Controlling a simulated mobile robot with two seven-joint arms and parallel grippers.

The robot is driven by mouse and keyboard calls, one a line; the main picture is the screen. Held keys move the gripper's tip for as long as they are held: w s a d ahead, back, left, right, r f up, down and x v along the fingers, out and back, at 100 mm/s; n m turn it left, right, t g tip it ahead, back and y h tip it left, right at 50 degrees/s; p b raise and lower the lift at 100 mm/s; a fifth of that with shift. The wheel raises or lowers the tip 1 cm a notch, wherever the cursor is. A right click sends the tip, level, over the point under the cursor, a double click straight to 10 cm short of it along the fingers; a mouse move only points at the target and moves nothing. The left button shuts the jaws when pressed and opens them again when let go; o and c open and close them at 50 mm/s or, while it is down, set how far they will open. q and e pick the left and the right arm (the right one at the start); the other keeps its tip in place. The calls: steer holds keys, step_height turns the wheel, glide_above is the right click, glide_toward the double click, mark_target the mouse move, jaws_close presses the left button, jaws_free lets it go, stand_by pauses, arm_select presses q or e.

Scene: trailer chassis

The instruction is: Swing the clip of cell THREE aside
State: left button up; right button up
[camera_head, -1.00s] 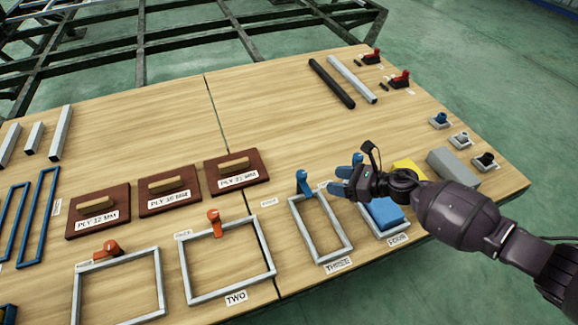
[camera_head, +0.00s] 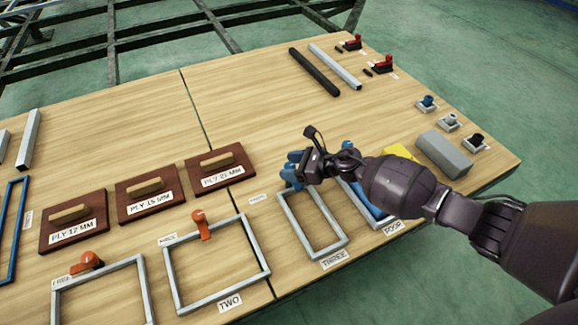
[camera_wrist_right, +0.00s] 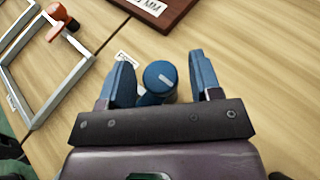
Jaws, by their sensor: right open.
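Cell THREE is a grey rectangular frame (camera_head: 313,247) with a THREE label (camera_head: 334,259) at its near edge. In the right wrist view its blue clip (camera_wrist_right: 160,80) has a round knob with a pale mark on top. My right gripper (camera_head: 291,170) is at the far end of cell THREE and hides the clip in the head view. In the right wrist view the open fingers of my right gripper (camera_wrist_right: 158,82) stand on either side of the blue knob, with a gap visible on both sides. My left gripper is not in view.
Cell TWO (camera_head: 218,302) with its orange clip (camera_head: 201,224) lies to the left. Cell FOUR (camera_head: 360,205) lies under my right arm. A grey block (camera_head: 444,154) and a yellow piece (camera_head: 400,152) are to the right. Brown ply boards (camera_head: 220,168) lie at left.

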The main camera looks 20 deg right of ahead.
steer(key=shift+w+a, duration=0.2)
steer(key=shift+c, duration=0.4)
steer(key=c, duration=0.8)
